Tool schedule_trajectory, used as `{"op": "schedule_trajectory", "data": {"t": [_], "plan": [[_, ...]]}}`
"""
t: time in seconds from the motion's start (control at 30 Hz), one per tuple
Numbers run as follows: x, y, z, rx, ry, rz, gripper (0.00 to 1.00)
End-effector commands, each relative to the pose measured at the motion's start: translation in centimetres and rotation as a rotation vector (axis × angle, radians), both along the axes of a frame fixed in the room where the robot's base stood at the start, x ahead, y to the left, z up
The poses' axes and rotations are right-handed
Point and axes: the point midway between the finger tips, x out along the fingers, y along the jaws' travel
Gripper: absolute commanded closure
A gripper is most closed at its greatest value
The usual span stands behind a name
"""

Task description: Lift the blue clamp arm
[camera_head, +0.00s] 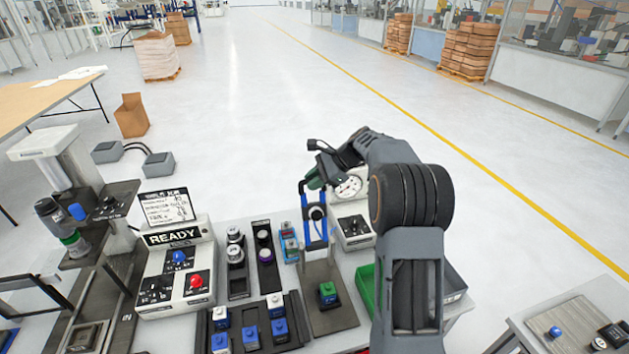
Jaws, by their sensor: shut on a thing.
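The blue clamp arm (305,222) stands raised, roughly upright, as a narrow blue frame at the back of a dark fixture plate (334,318). A block with a green top (328,294) sits on that plate. My gripper (313,183) is at the top end of the clamp arm and shut on it. The fingertips are small and partly hidden, so the exact contact is hard to make out.
A gauge box (355,230) stands close to the right of the clamp. A READY control box (178,270) and racks of knobs and small blocks (250,335) stand to the left. A green bin (365,290) is partly hidden behind my arm.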

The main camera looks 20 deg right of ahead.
Motion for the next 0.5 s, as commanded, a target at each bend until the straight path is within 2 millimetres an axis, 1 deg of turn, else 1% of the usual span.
{"op": "schedule_trajectory", "data": {"t": [0.03, 0.27, 0.3, 0.5], "plan": [[-0.29, 0.06, -0.93, -0.004, 0.016, 0.011, 0.80], [-0.19, 0.04, -0.63, -0.004, 0.011, 0.007, 0.58], [-0.18, 0.04, -0.58, -0.004, 0.010, 0.006, 0.57], [-0.14, -0.03, -0.38, -0.003, 0.006, 0.004, 0.57]]}}
